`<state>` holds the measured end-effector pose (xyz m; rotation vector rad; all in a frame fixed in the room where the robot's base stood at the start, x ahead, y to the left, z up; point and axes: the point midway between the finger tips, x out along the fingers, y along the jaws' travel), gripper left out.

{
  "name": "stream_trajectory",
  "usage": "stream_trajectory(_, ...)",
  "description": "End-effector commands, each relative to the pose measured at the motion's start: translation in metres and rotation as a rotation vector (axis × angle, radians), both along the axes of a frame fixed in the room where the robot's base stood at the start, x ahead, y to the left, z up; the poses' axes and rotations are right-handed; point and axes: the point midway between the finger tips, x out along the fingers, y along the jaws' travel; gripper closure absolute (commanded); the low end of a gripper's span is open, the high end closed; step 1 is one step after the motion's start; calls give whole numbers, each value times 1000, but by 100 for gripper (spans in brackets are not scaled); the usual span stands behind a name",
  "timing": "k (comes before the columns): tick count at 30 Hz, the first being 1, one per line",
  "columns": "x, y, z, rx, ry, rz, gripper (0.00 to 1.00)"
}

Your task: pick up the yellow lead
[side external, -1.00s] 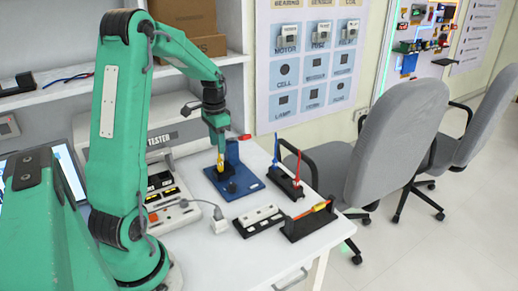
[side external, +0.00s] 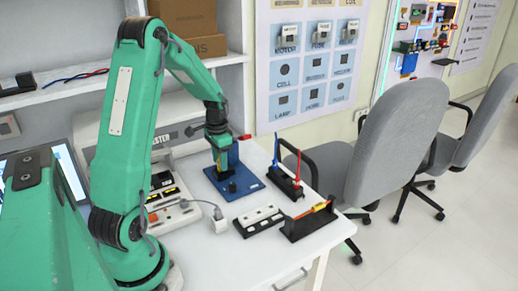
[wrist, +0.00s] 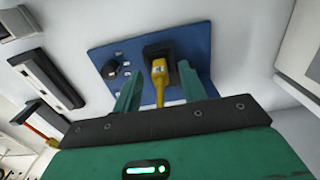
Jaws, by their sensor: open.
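The yellow lead (wrist: 158,74) has its plug end at a black socket block (wrist: 158,47) on the blue board (wrist: 105,55). Its thin tail points towards my gripper's palm. My gripper (wrist: 157,84) is open, with one green finger on each side of the yellow lead and gaps showing between them. In the side view my gripper (side external: 221,150) points down over the blue board (side external: 245,188), and it mostly hides the yellow lead there.
A black knob (side external: 232,187) stands on the board. To the right, a black holder (side external: 286,183) bears red and blue leads. Nearer are a black-and-white strip (side external: 259,220) and a rack (side external: 308,222) with a red-and-yellow piece. The tester stands left.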

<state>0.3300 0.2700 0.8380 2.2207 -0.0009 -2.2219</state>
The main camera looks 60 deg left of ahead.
Motion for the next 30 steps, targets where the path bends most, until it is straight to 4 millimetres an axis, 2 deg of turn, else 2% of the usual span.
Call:
stream_trajectory(6, 0, 0, -12, 0, 0, 0, 58)
stream_trajectory(20, 0, 0, -12, 1, -1, 0, 58)
stream_trajectory(26, 0, 0, -12, 1, -1, 0, 97)
stream_trajectory(30, 0, 0, -11, 1, -1, 0, 100)
